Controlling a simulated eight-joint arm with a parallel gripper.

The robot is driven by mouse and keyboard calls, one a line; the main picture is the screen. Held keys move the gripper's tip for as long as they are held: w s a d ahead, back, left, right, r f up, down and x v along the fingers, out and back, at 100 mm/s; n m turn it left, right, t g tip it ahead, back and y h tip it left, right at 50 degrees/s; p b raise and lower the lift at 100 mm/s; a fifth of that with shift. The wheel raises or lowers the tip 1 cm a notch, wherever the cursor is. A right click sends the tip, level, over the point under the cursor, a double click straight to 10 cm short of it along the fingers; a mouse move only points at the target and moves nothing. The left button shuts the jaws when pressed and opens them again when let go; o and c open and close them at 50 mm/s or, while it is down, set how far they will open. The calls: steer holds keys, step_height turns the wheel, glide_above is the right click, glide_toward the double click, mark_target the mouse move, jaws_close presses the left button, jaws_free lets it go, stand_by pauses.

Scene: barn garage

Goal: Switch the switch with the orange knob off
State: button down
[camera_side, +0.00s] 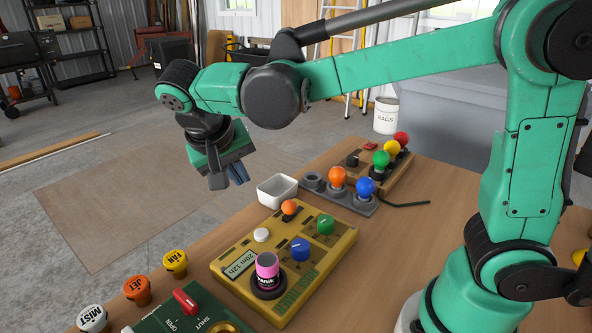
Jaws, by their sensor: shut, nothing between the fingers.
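The switch with the orange knob (289,207) stands at the far edge of a yellow control box (237,301) on the wooden table. Its dark base shows under the round knob; I cannot tell from this view which way the lever is set. My gripper (229,180) hangs in the air to the left of the orange knob and above it, pointing down. It is shut and empty, and it is apart from the switch and the box.
The yellow box also carries a white button (261,235), a blue knob (300,249), a green knob (325,224) and a pink cylinder (267,265). A white bin (277,191) and a grey bulb holder (361,206) stand behind. A green panel (185,325) is in front.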

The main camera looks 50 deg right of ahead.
steer(key=shift+w+a+m+h, duration=0.25)
steer(key=shift+a+m+h, duration=0.05)
steer(key=shift+a, duration=0.05)
steer(key=shift+f, duration=0.1)
glide_toward(289, 209)
steer(key=w+f, duration=0.4)
steer(key=shift+w+a+f, duration=0.2)
steer(key=shift+w+a, duration=0.1)
steer(key=d, duration=0.1)
steer(key=s+d+f, duration=0.1)
steer(key=shift+s+d+f, duration=0.1)
steer(key=shift+d+f, duration=0.25)
steer(key=shift+s+d+f, duration=0.15)
steer(key=shift+s+d, duration=0.1)
steer(key=shift+d, duration=0.15)
